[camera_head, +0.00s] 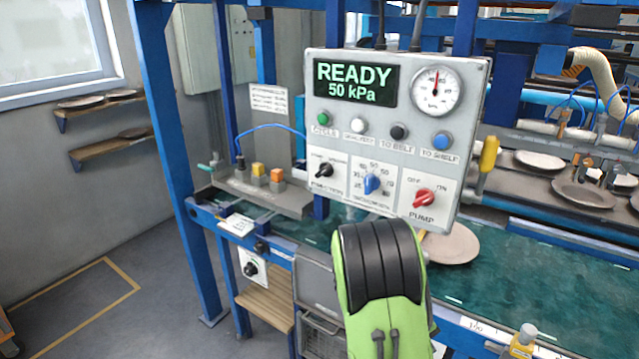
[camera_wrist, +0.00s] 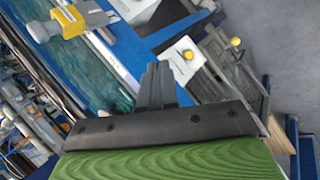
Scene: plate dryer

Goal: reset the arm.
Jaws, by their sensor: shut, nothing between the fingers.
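My arm, green with a black ribbed cover, rises from the bottom middle of the head view in front of the control panel (camera_head: 395,135). My gripper is hidden behind the arm there. In the wrist view my gripper (camera_wrist: 158,72) shows as dark grey fingers closed together, with nothing held. The panel display (camera_head: 355,84) reads READY 50 kPa, and the gauge (camera_head: 437,90) needle points nearly straight up. A red PUMP knob (camera_head: 424,197), a blue knob (camera_head: 373,184) and a black knob (camera_head: 324,170) sit along the lower panel.
A green belt (camera_head: 520,270) runs behind the arm, with a plate (camera_head: 455,244) on it. More plates (camera_head: 583,194) sit on a rack at right. A blue post (camera_head: 165,120) stands left of the panel.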

